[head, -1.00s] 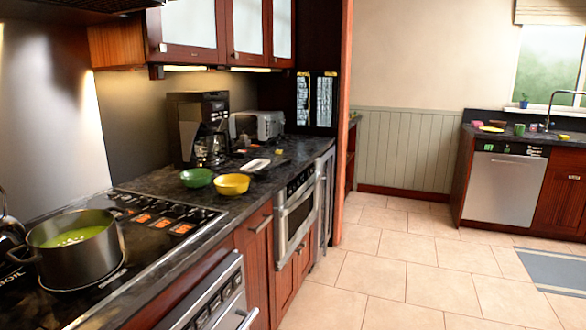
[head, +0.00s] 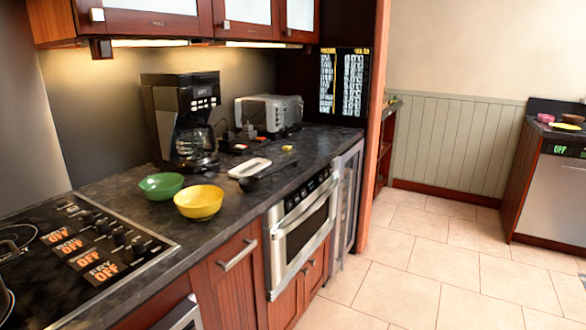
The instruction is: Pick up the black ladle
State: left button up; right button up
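The black ladle (head: 268,179) seems to be the dark, long-handled thing lying on the dark countertop, just right of the white dish and behind the yellow bowl. It is hard to make out against the dark stone. Neither of my grippers is in the head view.
A green bowl (head: 161,186) and a yellow bowl (head: 199,202) stand left of a white dish (head: 249,168). A coffee maker (head: 181,120) and a toaster (head: 269,114) stand behind. The cooktop (head: 75,245) is at left, the microwave drawer (head: 302,228) below the counter. The tiled floor (head: 430,260) is clear.

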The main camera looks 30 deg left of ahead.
aim_at(249, 184)
jog(key=i+u, duration=0.1)
jog(key=i, duration=0.6)
jog(key=i+l+u, duration=0.15)
jog(key=i, duration=0.5)
